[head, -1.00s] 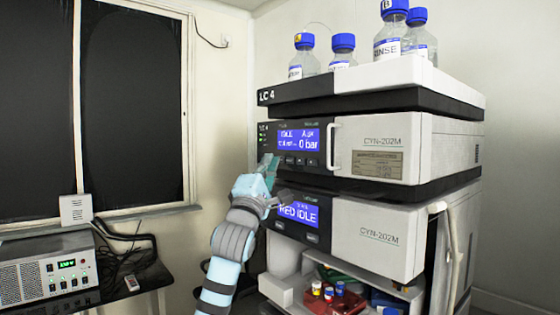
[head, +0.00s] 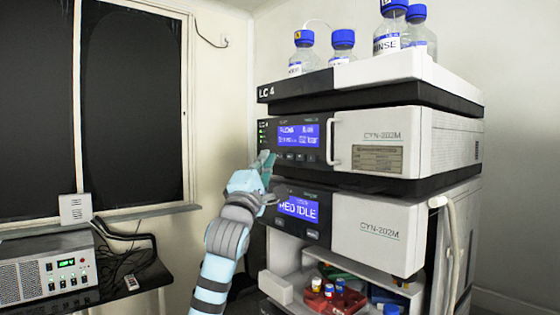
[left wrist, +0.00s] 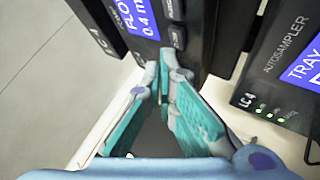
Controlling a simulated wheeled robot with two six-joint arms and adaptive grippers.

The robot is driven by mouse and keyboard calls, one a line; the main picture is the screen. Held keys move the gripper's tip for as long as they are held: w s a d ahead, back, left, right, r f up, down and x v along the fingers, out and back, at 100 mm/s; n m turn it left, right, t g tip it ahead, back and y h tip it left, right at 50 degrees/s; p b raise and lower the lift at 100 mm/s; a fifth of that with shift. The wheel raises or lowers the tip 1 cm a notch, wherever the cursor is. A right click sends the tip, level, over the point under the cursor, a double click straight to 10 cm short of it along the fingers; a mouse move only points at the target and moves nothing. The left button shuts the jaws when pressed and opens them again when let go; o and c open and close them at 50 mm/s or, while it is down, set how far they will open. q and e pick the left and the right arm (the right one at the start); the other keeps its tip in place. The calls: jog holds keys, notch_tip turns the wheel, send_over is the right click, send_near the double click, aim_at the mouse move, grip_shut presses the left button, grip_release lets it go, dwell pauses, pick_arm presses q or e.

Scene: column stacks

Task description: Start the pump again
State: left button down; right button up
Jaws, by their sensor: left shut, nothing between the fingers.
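The pump appears to be the upper module (head: 378,140) of the LC 4 stack. Its lit blue display (head: 299,136) has small text that I cannot fully read in the head view. In the left wrist view the display (left wrist: 140,14) reads "FLOW" and "0.4 m", cut off by the frame. A row of dark buttons (head: 300,157) lies under the display. My left gripper (head: 264,158) is shut and empty at the panel's lower left. In the left wrist view its teal fingers (left wrist: 166,68) meet near the panel edge; I cannot tell whether they touch it. My right gripper is not in view.
Blue-capped bottles (head: 390,35) stand on top. An open shelf (head: 375,285) underneath holds small-capped vials. A grey instrument (head: 45,268) sits on the black table at left.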

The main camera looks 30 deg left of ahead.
pick_arm(q)
jog(key=shift+s, duration=0.1)
jog(key=s+b, duration=0.1)
jog(key=s+a+b, duration=0.1)
jog(key=s, duration=0.1)
jog(key=s+b, duration=0.1)
jog(key=shift+s+a, duration=0.25)
jog(key=shift+s, duration=0.15)
dwell(0.3)
dwell(0.4)
